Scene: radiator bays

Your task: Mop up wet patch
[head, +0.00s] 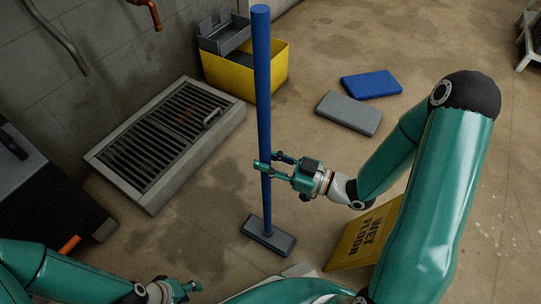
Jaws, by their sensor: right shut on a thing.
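A mop with a long blue pole (262,90) stands nearly upright, its flat dark grey head (268,236) resting on the brown floor. My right gripper (268,162) is shut on the pole, about two thirds of the way down. My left gripper (184,289) is low at the bottom edge, away from the mop; its fingers are too small and partly cut off to read. The floor has darker stains beside the drain and around the yellow bin, but I cannot tell which, if any, is the wet patch.
A framed floor grate (165,135) lies left of the mop. A yellow bin (272,72) with a grey wringer stands behind. Grey (348,113) and blue (371,84) pads lie on the floor. A yellow wet-floor sign (362,238) is right of the mop head. A dark cabinet (50,190) stands left.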

